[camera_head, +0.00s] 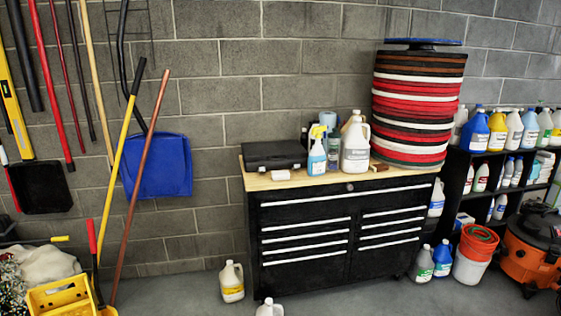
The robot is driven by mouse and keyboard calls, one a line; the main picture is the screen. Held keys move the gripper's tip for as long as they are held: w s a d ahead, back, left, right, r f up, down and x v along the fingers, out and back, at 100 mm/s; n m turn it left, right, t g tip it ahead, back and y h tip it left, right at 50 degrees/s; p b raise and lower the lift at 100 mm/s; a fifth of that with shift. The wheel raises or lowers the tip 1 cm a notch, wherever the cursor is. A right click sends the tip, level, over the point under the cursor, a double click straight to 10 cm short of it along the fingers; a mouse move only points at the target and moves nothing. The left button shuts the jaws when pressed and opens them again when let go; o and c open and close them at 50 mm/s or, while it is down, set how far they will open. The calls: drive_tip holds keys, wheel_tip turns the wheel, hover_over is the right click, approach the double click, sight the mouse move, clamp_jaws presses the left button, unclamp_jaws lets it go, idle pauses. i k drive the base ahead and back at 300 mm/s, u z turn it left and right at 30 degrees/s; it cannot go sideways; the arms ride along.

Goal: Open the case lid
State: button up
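A dark case (274,154) lies on the left part of the wooden top of a black tool cabinet, close to the wall. Its lid looks closed. My gripper is not in view.
On the cabinet top (262,182), a spray bottle (316,158), a white jug (355,146) and a tall stack of round pads (413,108) stand right of the case. Jugs (232,282) stand on the floor before the cabinet. A yellow bucket (60,299) and leaning poles are left.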

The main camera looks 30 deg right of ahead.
sight(275, 150)
drive_tip(key=i, duration=0.95)
drive_tip(key=u, duration=0.05)
